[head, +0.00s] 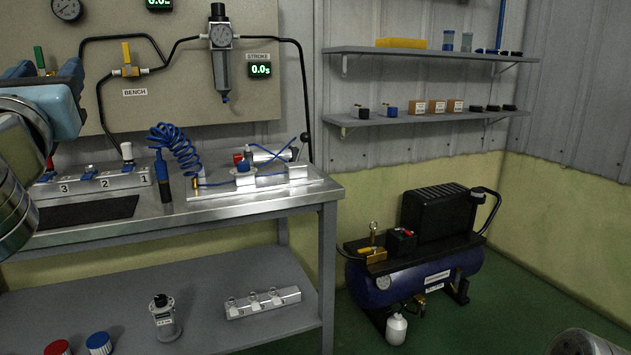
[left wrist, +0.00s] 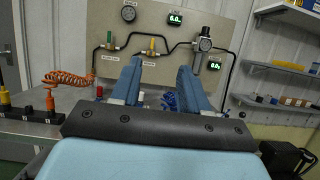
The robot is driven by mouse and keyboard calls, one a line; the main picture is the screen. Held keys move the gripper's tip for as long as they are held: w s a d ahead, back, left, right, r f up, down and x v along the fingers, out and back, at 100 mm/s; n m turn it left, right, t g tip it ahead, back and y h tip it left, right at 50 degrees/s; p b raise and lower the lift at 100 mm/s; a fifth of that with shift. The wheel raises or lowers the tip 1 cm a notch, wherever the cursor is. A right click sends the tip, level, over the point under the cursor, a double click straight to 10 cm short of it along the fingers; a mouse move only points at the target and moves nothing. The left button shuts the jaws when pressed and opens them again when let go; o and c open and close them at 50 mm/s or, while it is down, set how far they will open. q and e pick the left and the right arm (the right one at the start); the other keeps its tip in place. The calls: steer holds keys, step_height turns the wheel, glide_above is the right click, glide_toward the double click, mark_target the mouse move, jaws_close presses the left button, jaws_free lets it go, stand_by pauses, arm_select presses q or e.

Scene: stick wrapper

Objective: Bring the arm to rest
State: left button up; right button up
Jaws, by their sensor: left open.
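My left gripper (head: 46,74) is at the upper left of the head view, raised above the bench in front of the panel. In the left wrist view my left gripper (left wrist: 160,72) shows two blue fingers spread apart with nothing between them. Its fingers point toward the panel and touch nothing that I can see. Part of the left arm hides the left end of the bench in the head view. My right gripper does not show in either view.
The steel bench (head: 270,200) carries a numbered manifold (head: 90,182), a blue coiled hose (head: 178,142) and a small cylinder fixture (head: 250,175). A panel (head: 180,90) with gauges stands behind. A compressor (head: 415,275) is on the floor at right. Open floor lies beyond the bench's right end.

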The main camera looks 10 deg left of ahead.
arm_select(q)
steer(key=w+d+f+n+g+h, duration=0.1)
steer(key=w+d+f+g+h, duration=0.2)
steer(key=w+f, duration=0.7)
steer(key=w+d+f+n+g+h, duration=0.1)
steer(key=w+d+f+h, duration=0.35)
steer(key=f, duration=0.85)
steer(key=w+d+f+n+g+h, duration=0.2)
steer(key=f, duration=0.6)
steer(key=w+d+f+n+g+h, duration=0.2)
steer(key=f, duration=0.6)
steer(key=w+d+f+n+g+h, duration=0.1)
steer(key=w+d+f+n+h, duration=0.15)
steer(key=f, duration=0.45)
steer(key=s+d+f+n+g+h, duration=0.1)
steer(key=s+d+f+n+g, duration=0.2)
steer(key=f, duration=0.5)
steer(key=s+d+f+n+g, duration=0.1)
steer(key=s+d+f+n, duration=0.2)
steer(key=f, duration=0.5)
steer(key=s+d+f+n+g+h, duration=0.1)
steer(key=s+d+f+n+g, duration=0.15)
steer(key=f+n, duration=0.35)
steer(key=s+d+f+n+g, duration=0.3)
steer(key=s+f+n, duration=0.8)
steer(key=s+f, duration=0.4)
steer(key=shift+s+d+f, duration=0.2)
steer(key=shift+s+f, duration=0.1)
steer(key=shift+f, duration=0.3)
